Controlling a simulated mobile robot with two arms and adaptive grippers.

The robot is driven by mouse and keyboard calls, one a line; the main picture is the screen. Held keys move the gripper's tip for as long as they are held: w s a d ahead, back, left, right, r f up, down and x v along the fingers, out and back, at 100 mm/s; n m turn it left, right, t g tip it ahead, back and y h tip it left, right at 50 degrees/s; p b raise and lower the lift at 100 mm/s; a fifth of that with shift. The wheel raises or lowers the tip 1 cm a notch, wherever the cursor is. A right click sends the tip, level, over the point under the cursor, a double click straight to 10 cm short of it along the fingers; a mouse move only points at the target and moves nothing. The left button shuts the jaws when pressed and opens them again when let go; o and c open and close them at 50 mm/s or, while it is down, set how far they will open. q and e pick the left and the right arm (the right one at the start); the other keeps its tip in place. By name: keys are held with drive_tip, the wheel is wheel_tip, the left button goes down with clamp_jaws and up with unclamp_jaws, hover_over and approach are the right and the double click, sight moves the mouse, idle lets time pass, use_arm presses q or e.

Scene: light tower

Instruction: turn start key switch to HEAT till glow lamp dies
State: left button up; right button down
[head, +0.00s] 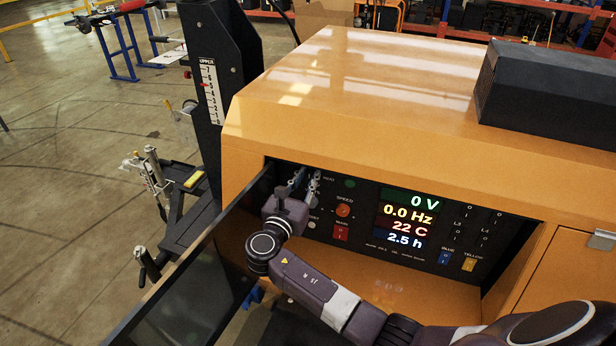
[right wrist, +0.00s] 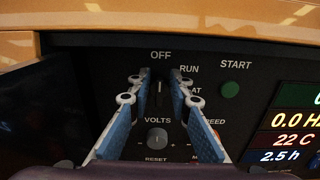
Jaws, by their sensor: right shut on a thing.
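The start key switch (right wrist: 158,88) is a small dark knob on the black control panel (head: 458,225), under the label OFF. Its handle looks roughly upright. RUN is to its upper right, and a label showing only "AT" is to its right, partly hidden by a finger. My right gripper (head: 300,184) reaches the panel's left end; in the right wrist view its blue-padded fingers (right wrist: 158,86) are shut on the switch from both sides. In the head view the gripper hides the switch. I cannot make out a glow lamp. My left gripper is not in view.
A green START button (right wrist: 230,89) is right of the switch; a VOLTS knob (right wrist: 157,138) is below it. Displays (head: 411,220) read 0 V, 0.0 Hz, 22 C and 2.5 h. An open dark panel door (head: 190,270) stands left of my arm. The orange housing (head: 370,90) overhangs the panel.

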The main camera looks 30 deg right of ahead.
drive_tip(key=shift+s+d+f+m+b, duration=0.2)
drive_tip(key=shift+f+m+b, duration=0.1)
drive_tip(key=shift+m+b, duration=2.55)
drive_tip(key=shift+s+d+f+m+b, duration=0.25)
drive_tip(key=shift+f+m+b, duration=0.1)
drive_tip(key=shift+m+b, duration=2.5)
drive_tip(key=shift+s+d+f+m+b, duration=0.2)
drive_tip(key=shift+f+m+b, duration=0.1)
drive_tip(key=shift+m+b, duration=2.5)
drive_tip(key=shift+m+p, duration=0.45)
drive_tip(key=shift+m, duration=0.05)
drive_tip(key=c, duration=2.1)
unclamp_jaws()
